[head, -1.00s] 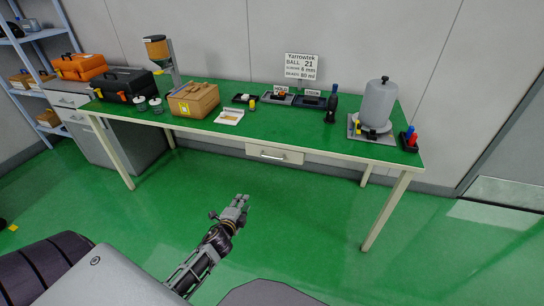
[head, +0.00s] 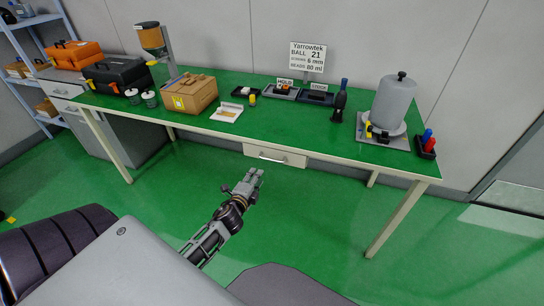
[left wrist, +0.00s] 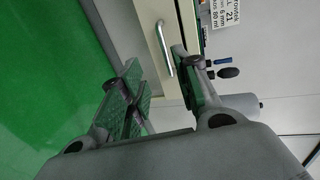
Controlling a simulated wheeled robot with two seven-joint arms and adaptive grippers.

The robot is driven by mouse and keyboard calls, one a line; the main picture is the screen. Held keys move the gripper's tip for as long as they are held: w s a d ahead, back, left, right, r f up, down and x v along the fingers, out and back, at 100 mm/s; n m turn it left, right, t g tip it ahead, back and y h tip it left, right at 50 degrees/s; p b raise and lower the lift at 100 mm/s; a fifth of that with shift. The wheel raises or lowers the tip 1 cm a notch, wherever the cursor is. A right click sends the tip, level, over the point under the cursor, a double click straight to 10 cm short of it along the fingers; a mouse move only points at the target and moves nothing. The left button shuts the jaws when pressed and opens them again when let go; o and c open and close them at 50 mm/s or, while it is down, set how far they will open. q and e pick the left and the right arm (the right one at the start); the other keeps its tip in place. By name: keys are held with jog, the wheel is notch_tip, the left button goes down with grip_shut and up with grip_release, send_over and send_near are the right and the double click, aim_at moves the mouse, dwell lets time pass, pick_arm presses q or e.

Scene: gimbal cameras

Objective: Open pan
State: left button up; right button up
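A tall grey lidded pot (head: 392,103) with a black knob on top stands on a grey base plate (head: 372,138) at the right end of the green-topped table. It looks closed, and no other thing in view looks more like a pan. My left gripper (head: 251,181) is in front of the table, below the drawer (head: 274,155) and apart from it. In the left wrist view my left gripper (left wrist: 158,88) is open and empty, with the drawer's metal handle (left wrist: 164,47) beyond the fingers. My right gripper is not in view.
On the table (head: 225,127) stand a black toolbox (head: 117,75), a cardboard box (head: 191,94), a hopper (head: 152,38), small trays (head: 317,98), a black bottle (head: 339,103) and a red-and-blue holder (head: 427,143). A sign (head: 307,57) stands behind.

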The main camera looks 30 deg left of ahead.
aim_at(267, 159)
pick_arm(q)
jog(key=shift+w+r, duration=0.2)
jog(key=shift+w, duration=0.15)
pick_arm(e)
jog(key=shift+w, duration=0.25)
pick_arm(q)
jog(key=shift+w, duration=0.1)
jog(key=shift+b+x, duration=0.55)
jog(key=shift+x, duration=5.95)
jog(key=shift+w+a+f, duration=0.1)
jog(key=shift+w, duration=0.1)
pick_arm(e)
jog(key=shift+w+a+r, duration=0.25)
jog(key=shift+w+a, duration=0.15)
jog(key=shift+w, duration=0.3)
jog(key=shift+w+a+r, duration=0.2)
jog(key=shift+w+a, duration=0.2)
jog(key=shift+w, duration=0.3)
